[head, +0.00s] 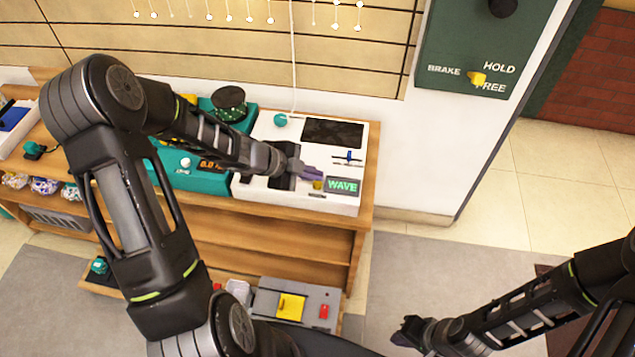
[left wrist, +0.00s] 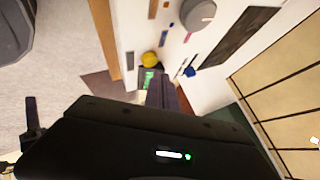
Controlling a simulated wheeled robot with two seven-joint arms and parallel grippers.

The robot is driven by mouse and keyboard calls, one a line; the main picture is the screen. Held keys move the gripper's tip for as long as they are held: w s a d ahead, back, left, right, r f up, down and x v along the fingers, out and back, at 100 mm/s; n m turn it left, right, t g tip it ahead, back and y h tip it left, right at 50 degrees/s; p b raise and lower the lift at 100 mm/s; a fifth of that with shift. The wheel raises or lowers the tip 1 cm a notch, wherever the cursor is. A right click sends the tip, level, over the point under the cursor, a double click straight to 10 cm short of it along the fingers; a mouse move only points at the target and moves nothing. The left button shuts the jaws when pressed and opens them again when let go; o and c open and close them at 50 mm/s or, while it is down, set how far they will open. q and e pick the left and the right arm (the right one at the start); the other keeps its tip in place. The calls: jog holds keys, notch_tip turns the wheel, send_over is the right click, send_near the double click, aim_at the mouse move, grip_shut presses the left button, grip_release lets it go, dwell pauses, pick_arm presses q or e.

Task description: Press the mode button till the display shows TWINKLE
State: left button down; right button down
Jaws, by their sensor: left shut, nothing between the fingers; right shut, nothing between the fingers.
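The white control panel (head: 345,205) lies on the wooden bench; its small display (head: 342,186) reads WAVE in green. The display also shows, too small to read, in the left wrist view (left wrist: 149,78). A yellow button (head: 318,185) sits beside the display and appears whole in the left wrist view (left wrist: 150,58). My left gripper (head: 315,173) is shut and empty over the panel, its tips close to the yellow button and display. I cannot tell whether the tips touch anything. My right gripper (head: 402,337) is shut and empty, low over the floor at the right.
The panel also has a dark screen (head: 333,133), a blue slider (head: 348,157) and a teal knob (head: 280,120). A teal device (head: 185,172) stands left of it. A green BRAKE board (head: 478,45) hangs on the wall.

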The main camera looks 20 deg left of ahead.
aim_at(314, 185)
pick_arm(q)
jog(key=shift+f, duration=0.1)
dwell(0.4)
jog(key=shift+f, duration=0.35)
jog(key=shift+f+b, duration=0.5)
dwell(0.6)
jog(key=shift+r, duration=0.1)
jog(key=shift+r+p, duration=0.85)
jog(key=shift+p, duration=0.2)
jog(key=shift+r, duration=0.1)
notch_tip(314, 185, up, 5)
jog(key=p, duration=0.5)
dwell(0.7)
